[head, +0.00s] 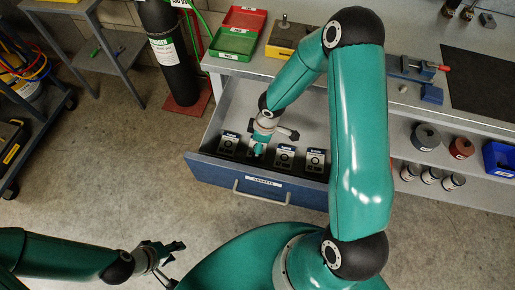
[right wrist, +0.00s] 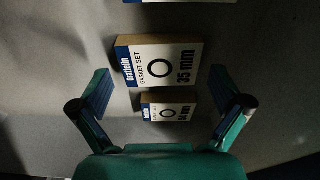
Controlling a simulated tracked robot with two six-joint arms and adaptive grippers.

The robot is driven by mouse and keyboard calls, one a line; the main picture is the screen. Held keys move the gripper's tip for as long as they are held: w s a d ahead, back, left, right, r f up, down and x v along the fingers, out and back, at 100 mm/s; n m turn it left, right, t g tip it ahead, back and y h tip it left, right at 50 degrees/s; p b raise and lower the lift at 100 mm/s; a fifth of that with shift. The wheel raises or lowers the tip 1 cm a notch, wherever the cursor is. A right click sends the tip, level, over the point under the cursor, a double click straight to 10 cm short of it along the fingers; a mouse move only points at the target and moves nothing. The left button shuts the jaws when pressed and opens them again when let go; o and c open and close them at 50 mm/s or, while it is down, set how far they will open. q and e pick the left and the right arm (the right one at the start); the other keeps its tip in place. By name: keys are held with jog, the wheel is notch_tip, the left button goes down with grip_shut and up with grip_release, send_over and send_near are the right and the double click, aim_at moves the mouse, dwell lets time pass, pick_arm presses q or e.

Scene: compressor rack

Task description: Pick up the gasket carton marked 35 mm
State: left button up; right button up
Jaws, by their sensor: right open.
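The gasket carton marked 35 mm (right wrist: 151,68) is a white-faced box with a blue band, a black ring and brown sides. In the right wrist view it lies ahead of my right gripper (right wrist: 159,74), whose fingers are spread on either side of it, apart from it. In the head view my right gripper (head: 268,138) is down in the open drawer (head: 258,187), above the row of cartons; labels there are too small to read. My left gripper (head: 170,262) is open and empty over the floor, away from the drawer.
A smaller-looking carton (right wrist: 168,112) lies just below the 35 mm one, and another label edge (right wrist: 165,2) shows at the top. Cartons (head: 228,143) and (head: 315,160) flank my right gripper. Drawer walls surround the row.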

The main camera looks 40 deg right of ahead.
jog(key=shift+w+f, duration=0.1)
jog(key=shift+f, duration=0.8)
jog(key=shift+c, duration=0.3)
jog(key=c, duration=0.8)
jog(key=shift+c, duration=0.2)
jog(key=shift+r, duration=0.2)
